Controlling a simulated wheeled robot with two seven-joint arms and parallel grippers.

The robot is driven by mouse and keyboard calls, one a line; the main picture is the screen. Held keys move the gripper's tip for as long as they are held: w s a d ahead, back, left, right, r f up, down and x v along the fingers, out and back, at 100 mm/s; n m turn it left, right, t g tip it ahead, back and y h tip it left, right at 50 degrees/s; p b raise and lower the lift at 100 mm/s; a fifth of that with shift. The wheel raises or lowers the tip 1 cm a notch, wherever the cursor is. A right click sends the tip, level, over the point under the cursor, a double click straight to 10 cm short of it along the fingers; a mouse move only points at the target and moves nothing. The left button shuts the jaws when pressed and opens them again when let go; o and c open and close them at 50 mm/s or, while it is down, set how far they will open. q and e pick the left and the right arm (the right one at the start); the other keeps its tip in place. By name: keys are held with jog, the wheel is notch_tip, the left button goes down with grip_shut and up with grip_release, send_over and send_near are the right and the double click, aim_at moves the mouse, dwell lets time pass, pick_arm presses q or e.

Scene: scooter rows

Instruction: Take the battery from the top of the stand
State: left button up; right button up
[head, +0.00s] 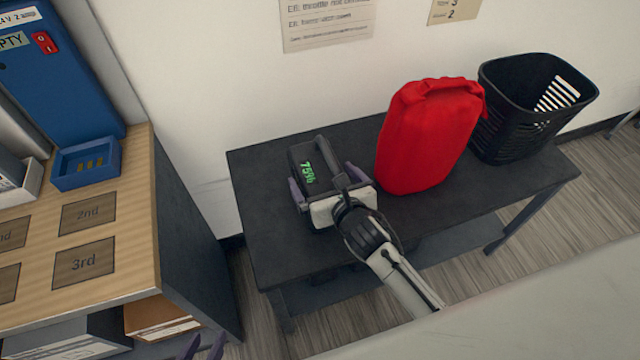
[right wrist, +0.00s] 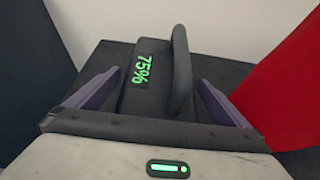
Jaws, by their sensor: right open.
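The battery (head: 305,168) is a dark block with a looped handle and a green "75%" display. It rests on the dark top of the stand (head: 260,235), near its left end. My right gripper (head: 322,178) is open, with one purple finger on each side of the battery. In the right wrist view the battery (right wrist: 145,90) sits between the fingers, its handle nearer the right one; its lower part is hidden by the gripper body. Only the purple finger ends of my left gripper (head: 205,346) show at the bottom edge, so its opening is unclear.
A red bag (head: 428,140) stands on the stand right of the battery, with a black basket (head: 515,120) behind it. A wooden shelf unit (head: 130,220) with marked squares and a blue tray (head: 85,163) is on the left. The wall is close behind.

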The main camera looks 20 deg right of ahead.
jog(key=shift+w+f, duration=0.15)
jog(key=shift+w, duration=0.2)
jog(key=shift+c, duration=0.4)
jog(key=c, duration=1.8)
jog(key=shift+w+a+r, duration=0.1)
jog(key=shift+w+r, duration=0.05)
jog(key=shift+r, duration=0.25)
jog(key=shift+c, duration=1)
